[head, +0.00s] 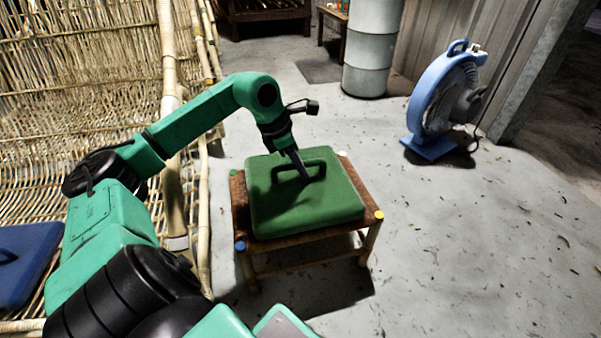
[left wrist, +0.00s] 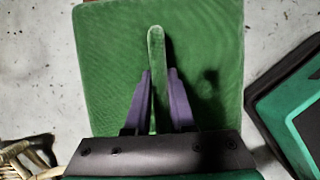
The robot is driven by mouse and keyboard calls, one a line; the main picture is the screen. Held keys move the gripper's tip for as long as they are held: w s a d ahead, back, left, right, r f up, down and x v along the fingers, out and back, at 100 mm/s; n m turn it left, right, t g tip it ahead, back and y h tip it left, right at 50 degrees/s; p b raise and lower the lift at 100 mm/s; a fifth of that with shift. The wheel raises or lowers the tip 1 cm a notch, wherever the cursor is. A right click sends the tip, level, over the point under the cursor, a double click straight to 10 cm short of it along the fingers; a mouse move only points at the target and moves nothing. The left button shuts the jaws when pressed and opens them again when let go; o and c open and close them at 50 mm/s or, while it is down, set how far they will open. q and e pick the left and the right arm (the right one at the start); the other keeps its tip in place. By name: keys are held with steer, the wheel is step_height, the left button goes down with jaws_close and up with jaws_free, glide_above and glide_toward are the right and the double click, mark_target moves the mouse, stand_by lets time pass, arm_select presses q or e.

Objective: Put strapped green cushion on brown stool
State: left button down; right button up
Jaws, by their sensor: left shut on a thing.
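The green cushion (head: 308,207) with a strap handle (head: 301,170) on top lies on the seat of the brown stool (head: 290,241) in the head view. It covers most of the seat; the stool's rim and colored corner caps show around it. My left gripper (head: 301,172) reaches down from above and is shut on the strap. In the left wrist view, the strap (left wrist: 156,75) stands between the two fingers (left wrist: 160,95), with the cushion (left wrist: 110,60) spread flat beneath. I cannot tell if the cushion rests with full weight on the seat. My right gripper is not seen.
A rattan frame (head: 80,90) fills the left side, with a blue cushion (head: 24,262) on it. A blue fan (head: 437,105) stands on the floor at the right, and a grey drum (head: 371,50) at the back. Floor right of the stool is clear.

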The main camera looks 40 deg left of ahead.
arm_select(q)
steer(key=shift+r, duration=0.1)
steer(key=c, duration=0.8)
jaws_free()
steer(key=shift+o, duration=0.2)
steer(key=p+v, duration=0.2)
steer(key=v, duration=0.9)
steer(key=shift+r, duration=0.15)
steer(key=shift+s+a+r, duration=0.1)
steer(key=shift+s+r, duration=0.1)
steer(key=shift+r, duration=0.1)
